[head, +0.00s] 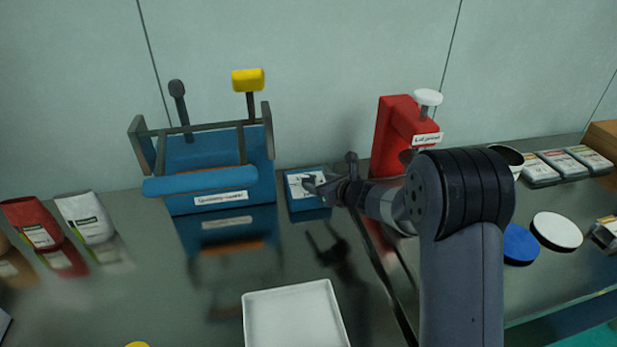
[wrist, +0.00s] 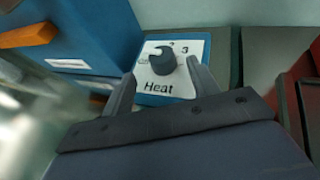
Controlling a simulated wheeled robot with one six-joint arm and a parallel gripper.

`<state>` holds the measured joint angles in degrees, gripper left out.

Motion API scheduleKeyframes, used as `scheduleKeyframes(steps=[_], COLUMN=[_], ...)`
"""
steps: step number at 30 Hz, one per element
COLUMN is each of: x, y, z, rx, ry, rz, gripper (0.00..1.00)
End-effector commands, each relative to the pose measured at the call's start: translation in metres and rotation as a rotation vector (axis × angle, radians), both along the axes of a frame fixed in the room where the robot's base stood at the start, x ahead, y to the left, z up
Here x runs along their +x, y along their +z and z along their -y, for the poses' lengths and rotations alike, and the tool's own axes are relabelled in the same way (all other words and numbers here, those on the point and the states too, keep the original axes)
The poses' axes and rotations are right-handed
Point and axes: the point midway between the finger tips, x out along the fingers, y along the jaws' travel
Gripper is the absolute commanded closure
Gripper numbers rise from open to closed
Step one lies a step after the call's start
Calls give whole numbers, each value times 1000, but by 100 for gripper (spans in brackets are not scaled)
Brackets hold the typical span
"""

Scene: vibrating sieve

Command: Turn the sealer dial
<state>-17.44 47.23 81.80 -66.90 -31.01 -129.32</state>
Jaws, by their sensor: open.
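The sealer dial (wrist: 162,60) is a dark round knob with a pale pointer mark, on a white plate labelled "Heat" with a "3" at its upper right. My gripper (wrist: 157,70) is open, with one finger on the left and one on the right of the knob in the wrist view; I cannot tell whether they touch it. In the head view my gripper (head: 314,186) is over the small blue dial box (head: 309,204), and the knob is mostly hidden. The blue sealer (head: 210,168) with a yellow-topped lever (head: 248,82) stands just left of the box.
A red press (head: 392,135) with a white knob stands right of my gripper. A white tray (head: 294,316) lies in front. Red (head: 35,222) and white (head: 86,216) pouches are at the left. A blue disc (head: 520,243) and a white disc (head: 557,231) lie at the right.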

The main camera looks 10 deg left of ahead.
Motion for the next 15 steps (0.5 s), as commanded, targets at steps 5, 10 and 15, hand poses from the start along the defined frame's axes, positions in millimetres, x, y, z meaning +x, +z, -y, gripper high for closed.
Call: scheduleKeyframes(steps=[5,10,15], x=[19,33,41], y=[-11,-20,-25], z=[-22,-38,-46], rx=[0,-1,-1], ry=[1,1,0], rz=[-1,0,-1], gripper=[43,43,43])
